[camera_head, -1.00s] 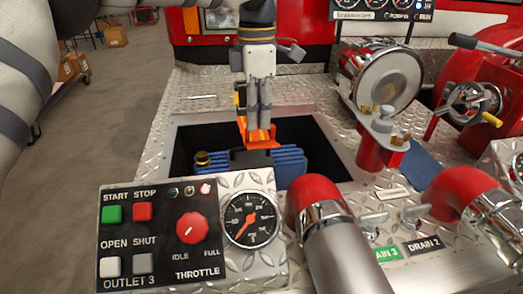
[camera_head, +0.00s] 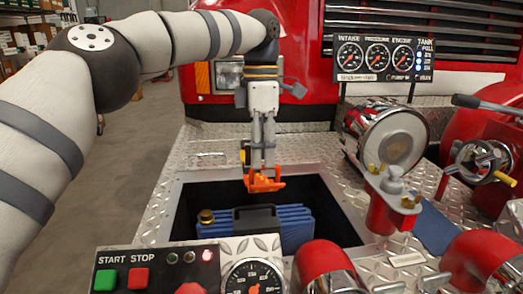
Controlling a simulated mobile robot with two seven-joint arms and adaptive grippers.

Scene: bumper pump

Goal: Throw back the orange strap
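The orange strap (camera_head: 265,183) is a bright orange piece at the tips of my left gripper (camera_head: 263,170). The gripper points straight down, its two fingers close together, and looks shut on the strap. The strap hangs over the open dark well in the tread plate. Below it, inside the well, is a blue ribbed case (camera_head: 285,224) with a black handle (camera_head: 255,217). A dark gap shows between strap and handle. The fingers hide part of the strap, so I cannot tell whether it is attached anywhere. My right gripper is not in view.
A control panel (camera_head: 137,257) and a gauge (camera_head: 252,279) stand in front of the well. A chrome-rimmed cap (camera_head: 396,137) and red valve parts (camera_head: 470,118) crowd the right. A gauge board (camera_head: 384,58) stands behind. Bare tread plate (camera_head: 160,205) lies left of the well.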

